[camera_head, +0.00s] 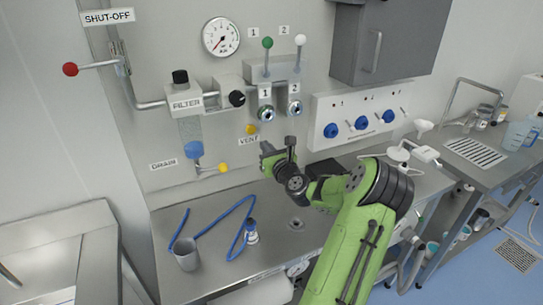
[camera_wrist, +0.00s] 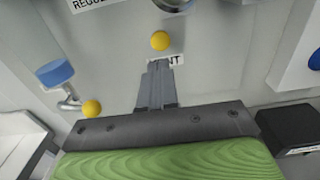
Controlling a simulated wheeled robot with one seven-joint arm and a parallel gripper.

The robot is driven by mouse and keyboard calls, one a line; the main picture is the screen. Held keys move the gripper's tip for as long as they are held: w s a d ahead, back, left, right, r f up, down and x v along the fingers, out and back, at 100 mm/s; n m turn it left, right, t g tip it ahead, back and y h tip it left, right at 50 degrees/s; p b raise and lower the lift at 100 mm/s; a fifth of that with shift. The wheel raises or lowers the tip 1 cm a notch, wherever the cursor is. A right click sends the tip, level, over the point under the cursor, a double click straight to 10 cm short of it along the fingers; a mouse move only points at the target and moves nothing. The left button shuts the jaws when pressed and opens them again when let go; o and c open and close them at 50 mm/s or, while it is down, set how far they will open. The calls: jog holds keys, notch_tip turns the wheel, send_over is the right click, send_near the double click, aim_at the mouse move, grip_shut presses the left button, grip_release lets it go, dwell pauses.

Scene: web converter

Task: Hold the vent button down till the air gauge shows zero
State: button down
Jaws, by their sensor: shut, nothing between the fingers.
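The vent button (camera_head: 251,129) is a small yellow knob on the grey wall panel, above a VENT label (camera_head: 248,141). In the wrist view the button (camera_wrist: 160,41) shows whole, just beyond my fingertips. My gripper (camera_head: 265,148) is shut and empty, pointing at the wall just below and right of the button. In the wrist view my gripper (camera_wrist: 158,65) covers part of the VENT label, and a gap shows between fingertips and button. The air gauge (camera_head: 221,36) is a round white dial at the top; its needle seems to point lower left, but its reading is too small to tell.
A yellow-ended drain lever (camera_head: 223,168) sits lower left of the button. A blue knob panel (camera_head: 346,125) is at right. The steel bench holds a cup (camera_head: 186,254) and a blue hose (camera_head: 236,208).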

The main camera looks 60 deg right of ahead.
jog(key=v, duration=0.3)
jog(key=shift+s+a, duration=0.1)
jog(key=shift+s, duration=0.1)
jog(key=shift+s+r, duration=0.1)
jog(key=w+a+n+y, duration=0.5)
jog(key=w+a+n, duration=0.25)
jog(key=a, duration=0.25)
jog(key=a+n+g+y, duration=0.55)
jog(key=a+n, duration=1.15)
jog(key=a, duration=0.4)
jog(key=s+a+n+g, duration=0.1)
jog(key=s+a+n, duration=0.3)
jog(key=s, duration=0.4)
jog(key=s+a+r+n+g+h, duration=0.1)
jog(key=s+a+n+g, duration=0.1)
jog(key=s+a+n, duration=0.2)
jog(key=s+a+n+g, duration=0.1)
jog(key=s+a+n, duration=0.3)
jog(key=s+n, duration=0.5)
jog(key=s, duration=0.2)
jog(key=shift+s+r, duration=0.35)
jog(key=shift+s, duration=0.05)
